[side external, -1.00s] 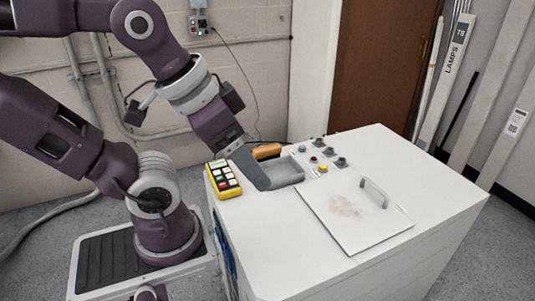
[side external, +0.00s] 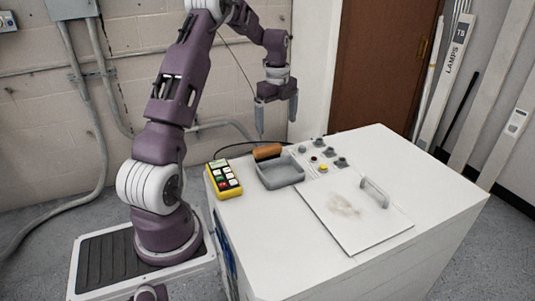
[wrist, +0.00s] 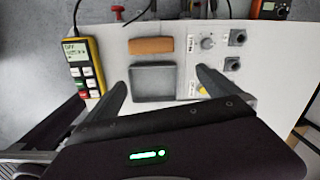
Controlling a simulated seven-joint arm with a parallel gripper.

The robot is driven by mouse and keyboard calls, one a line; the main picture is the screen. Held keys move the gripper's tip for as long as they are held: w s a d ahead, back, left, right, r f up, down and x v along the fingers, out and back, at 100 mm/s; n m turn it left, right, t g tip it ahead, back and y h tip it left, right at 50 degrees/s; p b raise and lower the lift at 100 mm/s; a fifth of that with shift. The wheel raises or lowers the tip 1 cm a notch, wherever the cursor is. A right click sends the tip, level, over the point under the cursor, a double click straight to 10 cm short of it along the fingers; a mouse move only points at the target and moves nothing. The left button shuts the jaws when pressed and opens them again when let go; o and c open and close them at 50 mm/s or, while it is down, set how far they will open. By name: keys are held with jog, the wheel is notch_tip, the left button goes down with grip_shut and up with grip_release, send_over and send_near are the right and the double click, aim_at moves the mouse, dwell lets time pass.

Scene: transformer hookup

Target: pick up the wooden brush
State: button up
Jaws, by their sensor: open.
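The wooden brush (side external: 267,152) is an orange-brown block at the back of the white cabinet top, just behind the grey tray. In the wrist view the brush (wrist: 151,46) lies lengthwise from left to right, above the tray, with its underside hidden. My gripper (side external: 276,136) is open and empty, pointing down above the back of the cabinet, apart from the brush. In the wrist view its two fingers (wrist: 160,80) are spread wide on either side of the tray, and the brush shows beyond them.
The grey tray (side external: 281,184) is empty. A yellow meter (side external: 223,179) lies left of it. Knobs and sockets (side external: 341,162) stand to its right. A flat panel with a handle (side external: 374,193) lies at the front right. A dark cable (side external: 228,149) runs behind the brush.

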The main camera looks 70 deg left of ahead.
jog(key=m, duration=0.2)
send_over(267, 147)
jog(key=f, duration=0.5)
jog(key=shift+a+f, duration=0.1)
jog(key=shift+a, duration=0.15)
jog(key=f, duration=0.7)
jog(key=shift+d+f, duration=0.15)
jog(key=shift+d, duration=0.1)
jog(key=c, duration=1.1)
notch_tip(267, 147, up, 10)
jog(key=shift+r, duration=0.1)
jog(key=shift+c, duration=0.2)
